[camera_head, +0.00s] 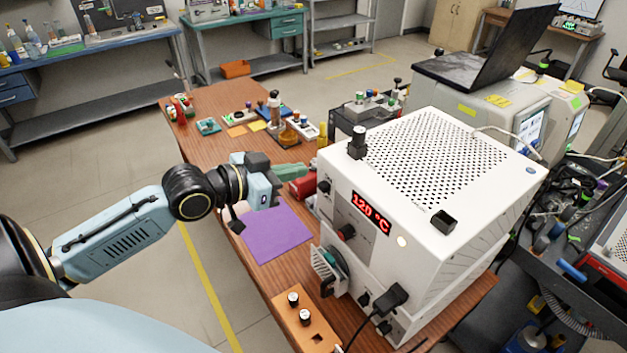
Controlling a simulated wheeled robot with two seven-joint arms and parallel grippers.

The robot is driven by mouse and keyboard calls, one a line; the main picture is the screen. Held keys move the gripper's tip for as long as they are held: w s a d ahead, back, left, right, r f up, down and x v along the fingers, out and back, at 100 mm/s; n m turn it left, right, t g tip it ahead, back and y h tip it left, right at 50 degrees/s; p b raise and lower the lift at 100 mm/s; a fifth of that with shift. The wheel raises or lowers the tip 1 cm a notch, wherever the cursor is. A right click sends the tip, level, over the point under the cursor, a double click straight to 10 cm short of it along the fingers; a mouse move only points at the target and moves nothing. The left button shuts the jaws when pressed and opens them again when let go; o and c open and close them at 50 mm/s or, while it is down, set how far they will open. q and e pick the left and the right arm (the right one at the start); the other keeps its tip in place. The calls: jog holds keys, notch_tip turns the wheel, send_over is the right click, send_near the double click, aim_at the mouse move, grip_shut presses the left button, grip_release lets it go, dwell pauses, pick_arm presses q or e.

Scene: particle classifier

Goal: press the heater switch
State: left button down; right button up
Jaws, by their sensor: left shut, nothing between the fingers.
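The heater looks to be the large white box (430,180) with a perforated top and a red display (371,212) reading 120 °C. I cannot tell which of these is the heater switch. My left gripper (270,190) is left of the box's front, above the table, apart from the knobs. It is shut and empty; its fingertips are hard to make out. My right gripper is not in view.
A purple sheet (272,234) lies on the wooden table below my left gripper. A green item (291,171) and a red item (304,187) are close beside the gripper. An orange block with black knobs (303,325) is at the front. A black plug and cable (392,297) hang low on the box.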

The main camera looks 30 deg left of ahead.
aim_at(329, 174)
pick_arm(q)
jog(key=x, duration=0.5)
jog(key=shift+p, duration=0.3)
notch_tip(329, 174, down, 3)
jog(key=shift+r, duration=0.1)
jog(key=shift+s+f, duration=0.1)
jog(key=shift+f, duration=0.55)
jog(key=shift+f, duration=0.1)
notch_tip(329, 174, down, 3)
jog(key=shift+r+b, duration=0.2)
jog(key=shift+b, duration=0.6)
